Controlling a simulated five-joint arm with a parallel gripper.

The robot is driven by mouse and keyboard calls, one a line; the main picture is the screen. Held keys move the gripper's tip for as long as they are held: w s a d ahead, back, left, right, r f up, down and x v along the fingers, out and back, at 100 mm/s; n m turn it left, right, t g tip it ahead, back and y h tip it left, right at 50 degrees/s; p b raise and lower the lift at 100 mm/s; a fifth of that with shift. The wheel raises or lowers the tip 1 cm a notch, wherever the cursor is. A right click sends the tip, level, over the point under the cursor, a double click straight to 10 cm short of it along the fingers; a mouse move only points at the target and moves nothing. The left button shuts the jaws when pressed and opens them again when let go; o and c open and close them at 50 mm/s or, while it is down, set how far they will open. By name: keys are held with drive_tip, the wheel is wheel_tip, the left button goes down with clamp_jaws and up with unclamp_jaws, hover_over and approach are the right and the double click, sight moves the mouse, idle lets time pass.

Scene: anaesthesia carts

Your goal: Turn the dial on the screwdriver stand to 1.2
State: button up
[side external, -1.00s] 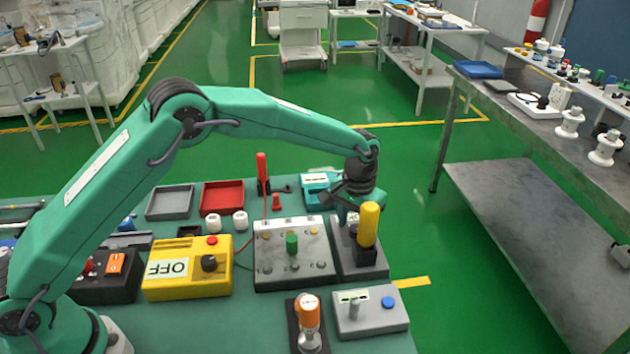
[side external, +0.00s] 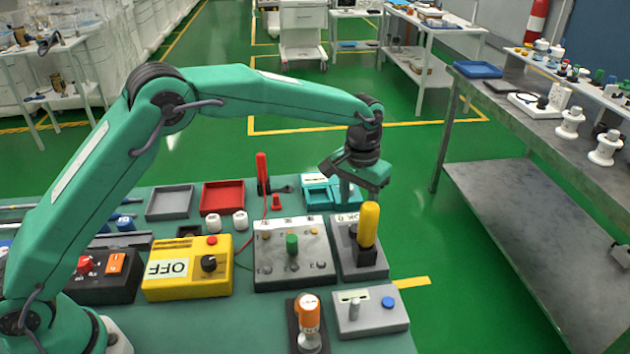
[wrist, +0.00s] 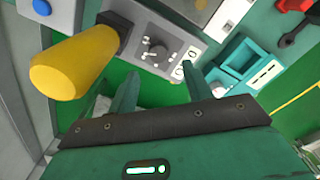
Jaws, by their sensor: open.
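The screwdriver stand is a grey box (side external: 362,262) at the right end of the green bench, with a yellow-handled screwdriver (side external: 368,224) upright in it. In the wrist view the yellow handle (wrist: 70,68) looms at the left.
A teal tray box (side external: 325,190) lies behind the stand. A metal box with a green knob (side external: 292,244) is left of it. A grey box with a blue button (side external: 371,312) and an orange-handled tool (side external: 309,311) stand in front. Green floor lies right of the bench.

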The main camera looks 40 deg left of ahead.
sight(356, 228)
drive_tip(key=shift+r, duration=0.45)
drive_tip(key=m, duration=0.8)
drive_tip(key=shift+w+m, duration=0.15)
drive_tip(key=shift+m, duration=0.25)
drive_tip(key=m, duration=0.5)
drive_tip(key=shift+g, duration=0.3)
drive_tip(key=m, duration=0.4)
drive_tip(key=shift+w+d, duration=0.1)
drive_tip(key=shift+m, duration=0.3)
drive_tip(key=shift+f, duration=0.1)
drive_tip(key=shift+s+f, duration=0.2)
drive_tip(key=shift+f, duration=3.6)
